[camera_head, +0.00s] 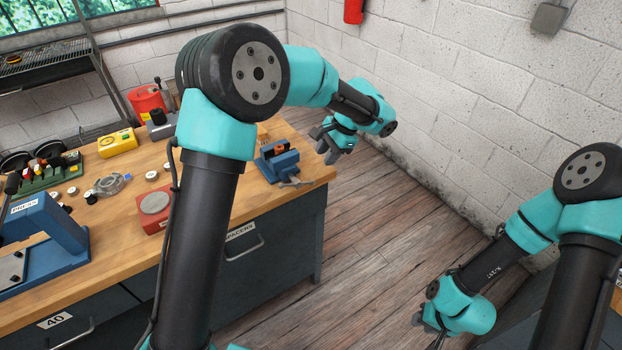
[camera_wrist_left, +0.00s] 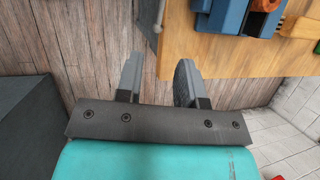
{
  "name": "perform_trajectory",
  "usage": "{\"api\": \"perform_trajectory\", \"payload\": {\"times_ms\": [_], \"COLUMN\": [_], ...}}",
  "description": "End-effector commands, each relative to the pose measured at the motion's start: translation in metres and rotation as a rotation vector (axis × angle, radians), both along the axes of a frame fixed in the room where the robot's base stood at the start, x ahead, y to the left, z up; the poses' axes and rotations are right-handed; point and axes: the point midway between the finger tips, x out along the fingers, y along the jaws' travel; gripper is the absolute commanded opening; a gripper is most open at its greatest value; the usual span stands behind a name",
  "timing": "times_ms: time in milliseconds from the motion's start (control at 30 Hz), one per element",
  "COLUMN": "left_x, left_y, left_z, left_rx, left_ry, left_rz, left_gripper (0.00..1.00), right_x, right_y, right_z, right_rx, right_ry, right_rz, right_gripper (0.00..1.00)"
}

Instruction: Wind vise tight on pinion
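The blue vise (camera_head: 279,164) stands at the right end of the wooden bench, with a grey handle (camera_head: 293,183) at its front. In the left wrist view the vise (camera_wrist_left: 228,14) is at the top, with a grey bar (camera_wrist_left: 158,14) left of it by the bench edge. An orange-brown piece (camera_wrist_left: 267,4) shows at the vise; I cannot tell whether it is the pinion. My left gripper (camera_head: 324,142) is right of the vise, beyond the bench edge. Its fingers (camera_wrist_left: 157,75) are apart and empty. My right gripper (camera_head: 436,338) is low, away from the bench; its fingers are partly cut off.
A blue press (camera_head: 42,232), a red block with a round grey top (camera_head: 154,209), a yellow box (camera_head: 117,142) and a red can (camera_head: 147,103) are on the bench. My left arm hides part of the bench. Open wooden floor (camera_head: 365,235) lies right of the bench.

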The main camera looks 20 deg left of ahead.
Motion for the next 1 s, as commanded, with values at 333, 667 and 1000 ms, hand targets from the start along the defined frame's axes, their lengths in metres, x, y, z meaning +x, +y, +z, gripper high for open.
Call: {"api": "perform_trajectory", "payload": {"times_ms": [333,667,1000], "left_x": [-0.009,-0.015,-0.015], "left_y": [0.024,0.04,0.041], "left_z": [-0.055,-0.092,-0.096], "left_rx": [0.001,0.0,-0.001], "left_ry": [0.002,0.0,-0.001], "left_rz": [0.002,0.0,0.0], "left_gripper": [0.35,0.35,0.35], "right_x": [0.0,0.0,0.0], "right_y": [0.0,0.0,0.0], "right_z": [0.0,0.0,0.0], "right_rx": [0.0,0.0,0.0], "right_ry": [0.0,0.0,0.0], "right_rz": [0.0,0.0,0.0], "right_gripper": [0.35,0.35,0.35]}}
